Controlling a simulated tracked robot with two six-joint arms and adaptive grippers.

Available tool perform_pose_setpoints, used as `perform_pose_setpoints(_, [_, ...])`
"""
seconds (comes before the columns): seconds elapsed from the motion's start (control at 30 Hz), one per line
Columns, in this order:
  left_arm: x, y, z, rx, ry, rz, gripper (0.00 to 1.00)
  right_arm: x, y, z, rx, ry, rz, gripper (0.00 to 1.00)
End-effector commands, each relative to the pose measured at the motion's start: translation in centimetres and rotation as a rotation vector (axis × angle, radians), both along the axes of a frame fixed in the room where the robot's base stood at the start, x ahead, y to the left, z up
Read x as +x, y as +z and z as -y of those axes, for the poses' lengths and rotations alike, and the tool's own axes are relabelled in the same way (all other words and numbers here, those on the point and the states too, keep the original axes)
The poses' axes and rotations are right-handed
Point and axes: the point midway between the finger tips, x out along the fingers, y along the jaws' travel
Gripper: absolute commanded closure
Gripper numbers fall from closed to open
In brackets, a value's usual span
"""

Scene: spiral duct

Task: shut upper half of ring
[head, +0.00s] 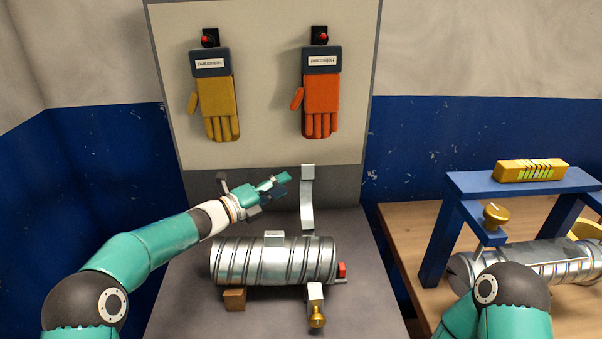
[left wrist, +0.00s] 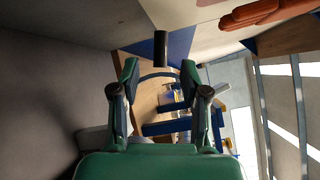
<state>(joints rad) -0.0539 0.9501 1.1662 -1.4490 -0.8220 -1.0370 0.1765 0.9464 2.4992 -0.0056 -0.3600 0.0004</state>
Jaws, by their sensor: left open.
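The upper half of the ring (head: 307,198) is a pale curved metal strap with a block at its top. It stands swung up and open behind the spiral duct (head: 262,262). The lower part of the ring shows as a light block (head: 315,293) with a brass knob (head: 317,317) at the duct's front; the rest is hidden by the duct. My left gripper (head: 281,185) is open just left of the upper half, seemingly apart from it. In the left wrist view its two fingers (left wrist: 160,72) are spread, with a thin dark arc between them that I cannot identify surely.
The duct rests on a grey bench with a brown block (head: 234,299) under it and a red piece (head: 341,269) at its right end. A yellow glove (head: 215,105) and an orange glove (head: 321,95) hang behind. A blue frame (head: 436,245) stands on the wooden table at right.

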Motion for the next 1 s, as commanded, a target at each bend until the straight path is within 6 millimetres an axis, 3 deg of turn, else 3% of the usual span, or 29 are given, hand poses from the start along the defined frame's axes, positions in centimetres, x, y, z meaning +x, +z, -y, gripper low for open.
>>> perform_pose_setpoints(0.2, [2.3, 0.2, 3.4, 0.001, -0.002, 0.000, 0.55, 0.0, 2.0, 0.0, 0.000, 0.000, 0.000, 0.53])
perform_pose_setpoints(0.4, [3.6, 0.1, 4.9, 0.001, 0.000, -0.001, 0.55, 0.0, 2.7, 0.0, 0.000, 0.000, 0.000, 0.53])
perform_pose_setpoints(0.9, [4.1, 0.0, 5.5, -0.001, 0.003, -0.001, 0.55, 0.0, 3.0, 0.0, 0.000, 0.000, 0.000, 0.53])
perform_pose_setpoints(1.0, [4.1, 0.0, 5.5, -0.001, 0.003, -0.001, 0.70, 0.0, 3.0, 0.0, 0.000, 0.000, 0.000, 0.53])
